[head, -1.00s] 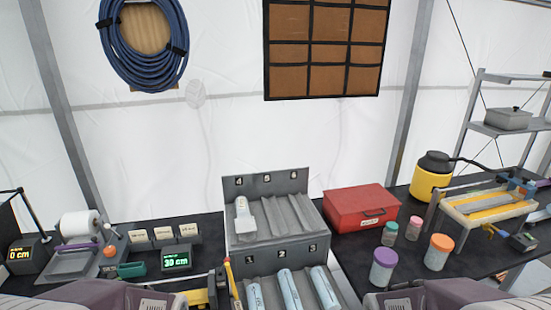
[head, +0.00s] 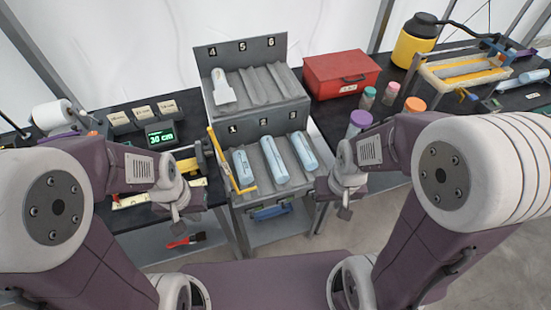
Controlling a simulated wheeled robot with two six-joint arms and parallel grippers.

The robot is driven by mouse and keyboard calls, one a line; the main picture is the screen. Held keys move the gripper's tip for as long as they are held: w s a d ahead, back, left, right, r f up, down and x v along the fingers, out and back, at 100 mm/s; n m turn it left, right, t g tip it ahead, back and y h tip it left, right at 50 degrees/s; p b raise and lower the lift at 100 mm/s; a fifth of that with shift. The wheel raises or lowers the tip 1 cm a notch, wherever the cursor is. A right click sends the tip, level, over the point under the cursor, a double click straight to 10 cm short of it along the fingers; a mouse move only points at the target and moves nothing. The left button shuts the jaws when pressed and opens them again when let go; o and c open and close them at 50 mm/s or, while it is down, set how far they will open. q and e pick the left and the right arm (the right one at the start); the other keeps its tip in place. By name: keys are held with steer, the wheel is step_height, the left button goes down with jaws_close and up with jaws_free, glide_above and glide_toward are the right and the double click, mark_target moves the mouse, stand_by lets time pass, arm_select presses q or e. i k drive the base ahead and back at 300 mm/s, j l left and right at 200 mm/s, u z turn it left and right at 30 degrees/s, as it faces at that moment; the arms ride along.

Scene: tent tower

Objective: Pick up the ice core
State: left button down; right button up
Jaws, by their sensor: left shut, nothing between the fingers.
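Three pale blue ice cores lie side by side in the lower tier of a grey rack (head: 246,118): one in slot 1 (head: 244,171), one in slot 2 (head: 273,160), one in slot 3 (head: 304,151). My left gripper (head: 179,221) is shut and empty, in front of the rack and to its left, apart from the cores. My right gripper (head: 344,214) is in front of the rack and to its right, also apart from the cores. Its fingers are too small to tell open from shut.
A white object (head: 223,88) lies in slot 4 of the upper tier. A yellow frame (head: 231,160) stands at the rack's left edge. A display (head: 161,137) reads 30 cm. A red case (head: 341,72) and several jars stand right of the rack.

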mark_target(279, 171)
steer(key=u, duration=1.25)
steer(key=z, duration=1.45)
steer(key=i+l+z, duration=0.35)
steer(key=i, duration=0.2)
steer(key=i+l+u, duration=0.2)
steer(key=u, duration=0.25)
